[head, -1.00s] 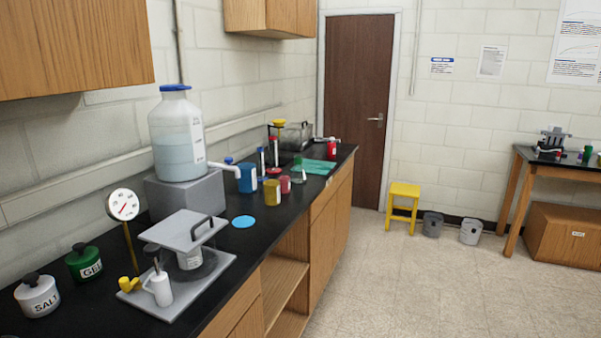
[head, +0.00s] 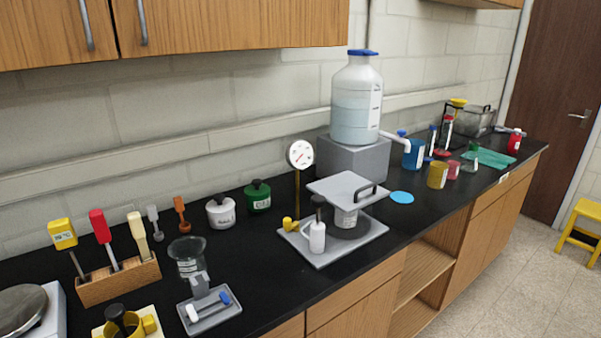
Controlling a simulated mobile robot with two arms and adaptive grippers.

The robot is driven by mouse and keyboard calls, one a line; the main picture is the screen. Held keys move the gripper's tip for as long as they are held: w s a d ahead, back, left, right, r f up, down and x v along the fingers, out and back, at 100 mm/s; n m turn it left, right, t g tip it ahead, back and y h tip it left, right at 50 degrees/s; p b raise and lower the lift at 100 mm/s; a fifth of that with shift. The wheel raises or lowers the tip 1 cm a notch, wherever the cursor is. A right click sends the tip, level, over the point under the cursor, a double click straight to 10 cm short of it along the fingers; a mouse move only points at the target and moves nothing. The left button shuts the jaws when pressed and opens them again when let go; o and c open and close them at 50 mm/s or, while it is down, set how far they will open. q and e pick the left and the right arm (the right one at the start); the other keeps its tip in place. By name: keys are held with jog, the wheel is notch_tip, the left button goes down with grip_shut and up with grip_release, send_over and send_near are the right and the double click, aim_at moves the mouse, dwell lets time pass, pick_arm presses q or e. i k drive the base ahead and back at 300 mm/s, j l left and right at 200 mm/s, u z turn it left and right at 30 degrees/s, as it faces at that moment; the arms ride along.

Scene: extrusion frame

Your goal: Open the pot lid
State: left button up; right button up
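A grey square lid (head: 340,186) with a dark bar handle (head: 366,193) sits over a labelled pot (head: 346,218) on a grey plate (head: 372,240) on the black counter. The lid looks slightly tilted, and it hides the top of the pot. A white pot (head: 221,213) with a dark knobbed lid and a green pot (head: 258,199) with a dark knobbed lid stand to the left, both closed. Which of these the task names, I cannot tell. Neither of my grippers is in view.
A large jug (head: 357,100) on a grey block (head: 350,160) stands behind. A wooden tool rack (head: 118,282) and a small tray (head: 209,312) are at left.

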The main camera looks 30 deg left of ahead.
aim_at(348, 192)
jog(key=i+j+z, duration=0.15)
jog(key=z, duration=0.35)
jog(key=i+j+z, duration=0.1)
jog(key=j+z, duration=0.35)
